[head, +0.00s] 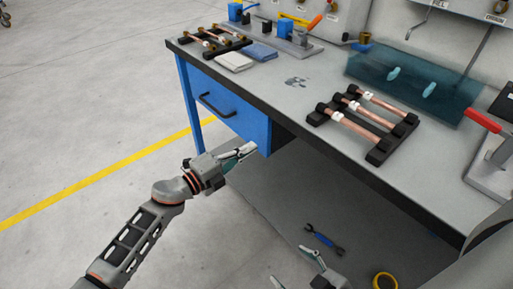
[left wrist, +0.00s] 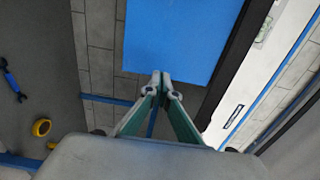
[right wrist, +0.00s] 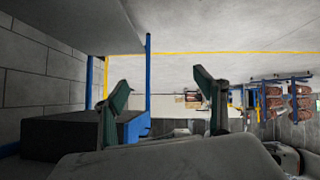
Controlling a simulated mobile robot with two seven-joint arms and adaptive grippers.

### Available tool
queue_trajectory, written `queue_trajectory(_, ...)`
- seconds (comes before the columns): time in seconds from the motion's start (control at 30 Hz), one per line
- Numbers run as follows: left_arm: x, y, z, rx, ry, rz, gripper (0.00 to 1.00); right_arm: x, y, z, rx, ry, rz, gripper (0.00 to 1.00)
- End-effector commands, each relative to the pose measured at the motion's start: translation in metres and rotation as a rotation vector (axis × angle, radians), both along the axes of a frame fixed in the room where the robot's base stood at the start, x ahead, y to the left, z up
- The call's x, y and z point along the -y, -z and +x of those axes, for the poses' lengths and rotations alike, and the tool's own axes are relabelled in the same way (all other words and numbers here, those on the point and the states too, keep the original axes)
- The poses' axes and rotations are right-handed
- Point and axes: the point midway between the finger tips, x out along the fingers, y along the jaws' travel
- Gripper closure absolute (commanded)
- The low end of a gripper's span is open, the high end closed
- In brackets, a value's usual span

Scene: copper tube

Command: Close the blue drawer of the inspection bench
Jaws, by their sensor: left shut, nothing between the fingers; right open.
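The blue drawer (head: 225,108) is under the left end of the inspection bench (head: 300,95), with a black bar handle (head: 216,106) on its front. Its front sits close under the bench edge; I cannot tell whether a gap is left. My left gripper (head: 249,149) is shut and empty at the lower right part of the drawer front. In the left wrist view its closed fingertips (left wrist: 160,76) overlap the edge of the blue panel (left wrist: 180,35); contact is unclear. My right gripper (head: 293,268) is open and empty, low in front of the bench.
Copper tubes on black racks (head: 365,120), cloths (head: 235,62) and a teal transparent panel (head: 412,82) are on the bench top. A blue wrench (head: 323,240) and yellow tape roll (head: 384,281) lie below the bench.

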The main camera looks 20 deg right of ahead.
Motion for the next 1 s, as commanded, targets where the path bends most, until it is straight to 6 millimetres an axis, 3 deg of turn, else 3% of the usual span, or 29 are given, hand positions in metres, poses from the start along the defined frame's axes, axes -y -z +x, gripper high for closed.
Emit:
queue_trajectory(0.2,-0.049,-0.004,-0.014,0.005,-0.001,0.003,1.0,-0.001,-0.003,-0.005,-0.009,0.006,0.001,0.28)
queue_trajectory(0.43,-0.084,-0.001,-0.026,0.001,0.0,0.0,1.0,0.005,0.0,-0.006,-0.017,0.014,-0.007,0.28)
queue_trajectory(0.8,-0.098,0.0,-0.031,-0.003,-0.001,-0.002,1.0,0.004,0.007,-0.013,-0.035,0.018,-0.005,0.28)
queue_trajectory(1.0,-0.104,-0.008,-0.041,-0.091,-0.077,-0.094,1.0,0.002,-0.007,-0.008,-0.016,0.018,0.0,0.28)
